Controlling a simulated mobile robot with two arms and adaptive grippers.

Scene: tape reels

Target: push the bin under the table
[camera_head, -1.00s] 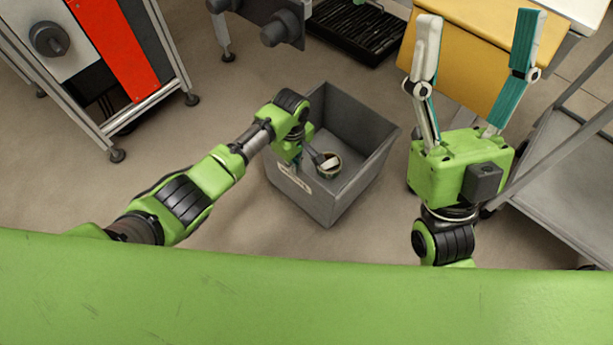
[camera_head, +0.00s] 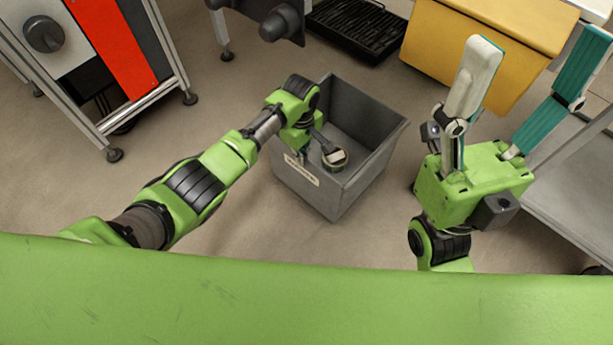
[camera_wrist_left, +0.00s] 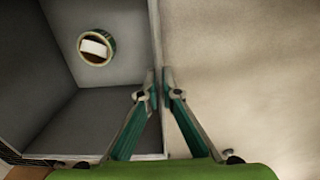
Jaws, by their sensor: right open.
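The grey bin (camera_head: 335,195) stands on the floor in the middle of the head view, open side up, with a roll of tape (camera_head: 335,157) inside. The bin fills the left of the wrist view (camera_wrist_left: 110,60), where the tape roll (camera_wrist_left: 97,46) shows too. My left gripper (camera_wrist_left: 160,85) has one finger on each side of the bin's wall, closed on it near the rim. In the head view its fingers are mostly hidden by the wrist. My right gripper (camera_head: 538,52) is open and empty, right of the bin. I cannot tell which piece of furniture is the task's table.
A yellow-topped unit (camera_head: 480,40) stands at the upper right, and a grey surface with a metal frame (camera_head: 572,180) at the right. A black slatted tray (camera_head: 357,28) lies behind the bin. A framed machine with a red panel (camera_head: 115,45) stands at the left. Floor around the bin is clear.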

